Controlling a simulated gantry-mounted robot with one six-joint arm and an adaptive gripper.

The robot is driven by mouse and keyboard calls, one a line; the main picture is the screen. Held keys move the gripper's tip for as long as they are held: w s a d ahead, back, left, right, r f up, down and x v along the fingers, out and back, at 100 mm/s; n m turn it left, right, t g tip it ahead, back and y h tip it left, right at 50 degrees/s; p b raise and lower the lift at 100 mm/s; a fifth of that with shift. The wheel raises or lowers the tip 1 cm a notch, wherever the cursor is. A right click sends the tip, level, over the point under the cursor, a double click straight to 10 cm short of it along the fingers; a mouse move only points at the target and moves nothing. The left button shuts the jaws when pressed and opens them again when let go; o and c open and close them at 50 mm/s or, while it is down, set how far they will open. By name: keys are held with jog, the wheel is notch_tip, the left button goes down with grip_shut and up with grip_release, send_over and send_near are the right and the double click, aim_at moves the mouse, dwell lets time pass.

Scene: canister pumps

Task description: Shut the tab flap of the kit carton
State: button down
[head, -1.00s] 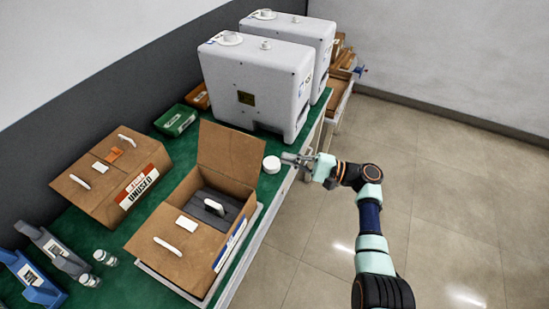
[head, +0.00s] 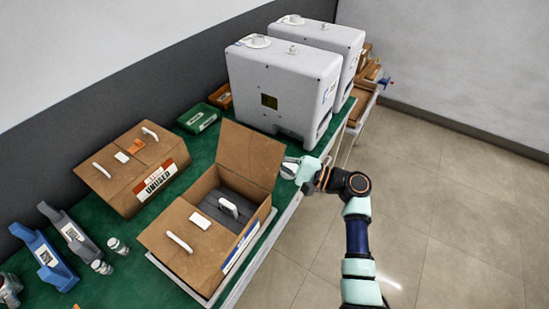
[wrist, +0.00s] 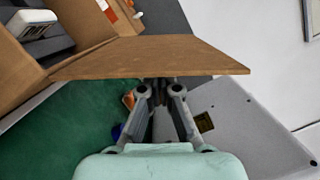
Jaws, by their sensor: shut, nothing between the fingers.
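The kit carton (head: 200,262) is a brown box on a pale tray, with its near flap shut over part of the top. Its tab flap (head: 250,155) stands raised at the far side, leaving that half open. A dark grey item with a white handle shows inside. My gripper (head: 288,168) is shut and empty, on the outer side of the raised flap near its right edge. In the wrist view the flap (wrist: 150,58) crosses just ahead of my gripper (wrist: 160,88), and the fingertips are partly hidden by it. I cannot tell whether they touch.
A carton marked UNUSED (head: 128,180) stands to the left. White canister pumps (head: 270,85) stand behind the gripper. A green bin (head: 199,118), small jars (head: 118,246) and a blue holder (head: 42,260) are on the green mat. Open floor lies to the right.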

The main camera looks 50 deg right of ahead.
jog(key=shift+a+r+n, duration=0.15)
jog(key=shift+r+n, duration=0.05)
jog(key=shift+n, duration=0.2)
jog(key=shift+s+a+r+n+g+p, duration=0.1)
jog(key=shift+a+r+n+g+p, duration=0.35)
jog(key=shift+n, duration=0.65)
jog(key=n, duration=0.1)
jog(key=a+n, duration=0.1)
jog(key=a+r+n+p, duration=0.1)
jog(key=shift+s+a+g, duration=0.25)
jog(key=a+n, duration=0.2)
jog(key=n, duration=0.1)
jog(key=shift+s+r+g+h+p, duration=0.2)
jog(key=shift+g+h+p, duration=0.1)
jog(key=shift+p, duration=0.1)
jog(key=s+a+f+n+h+b, duration=0.1)
jog(key=a+f+n+h+b, duration=0.2)
jog(key=a+f+n, duration=0.3)
jog(key=a+n+b, duration=0.1)
jog(key=n, duration=0.4)
jog(key=shift+s+a+g+h, duration=0.25)
jog(key=shift+g+h, duration=0.15)
jog(key=shift+f, duration=0.15)
